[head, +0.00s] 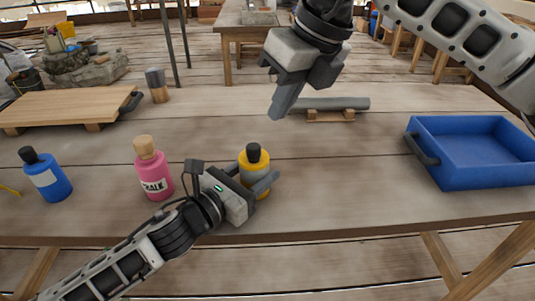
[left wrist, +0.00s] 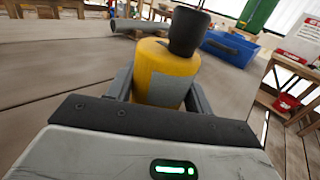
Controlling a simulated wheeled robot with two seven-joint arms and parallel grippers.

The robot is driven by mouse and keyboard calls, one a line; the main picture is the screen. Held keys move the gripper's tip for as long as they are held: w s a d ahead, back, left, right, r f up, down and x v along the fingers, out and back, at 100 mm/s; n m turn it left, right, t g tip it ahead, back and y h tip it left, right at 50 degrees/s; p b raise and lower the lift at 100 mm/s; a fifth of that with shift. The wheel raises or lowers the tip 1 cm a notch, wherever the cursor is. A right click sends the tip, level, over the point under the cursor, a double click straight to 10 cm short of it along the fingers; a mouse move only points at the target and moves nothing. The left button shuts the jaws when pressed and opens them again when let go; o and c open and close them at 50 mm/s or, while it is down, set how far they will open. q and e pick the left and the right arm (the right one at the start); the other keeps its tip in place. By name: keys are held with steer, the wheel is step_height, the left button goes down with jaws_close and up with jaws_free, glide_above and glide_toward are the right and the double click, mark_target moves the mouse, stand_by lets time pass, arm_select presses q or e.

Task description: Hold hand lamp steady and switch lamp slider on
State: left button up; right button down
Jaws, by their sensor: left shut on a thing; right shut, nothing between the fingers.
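My left gripper (head: 251,178) is shut on a yellow bottle (head: 255,159) with a black cap, upright near the table's front edge. In the left wrist view the yellow bottle (left wrist: 163,72) sits between both fingers, with a grey patch facing the camera. A grey cylinder (head: 345,103), possibly the hand lamp, lies on a small wooden rest farther back. It also shows partly in the left wrist view (left wrist: 136,27). I cannot make out a slider. My right gripper (head: 283,106) is shut and empty, pointing down in front of the grey cylinder's left end.
A pink bottle (head: 153,174) and a blue bottle (head: 46,178) stand to the left. A blue tray (head: 476,174) is at the right. A wooden board (head: 66,106) and a small wood-and-grey cylinder (head: 156,84) are at the back left. The table's middle right is clear.

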mark_target(254, 153)
steer(key=s+d+m+y, duration=0.1)
steer(key=d+m, duration=0.3)
steer(key=m, duration=0.5)
steer(key=s+d+m+g+y, duration=0.1)
steer(key=d+m, duration=0.3)
steer(key=m, duration=0.4)
steer(key=shift+s+f+m+y, duration=0.3)
steer(key=shift+f+m+y, duration=0.15)
steer(key=shift+y, duration=0.25)
steer(key=w+a+f, duration=0.1)
steer(key=a+f, duration=0.1)
steer(key=a, duration=0.1)
steer(key=w+a+f, duration=0.1)
steer(key=a+f, duration=0.2)
steer(key=w+a+f, duration=0.1)
steer(key=a+f, duration=0.2)
steer(key=shift+w, duration=0.25)
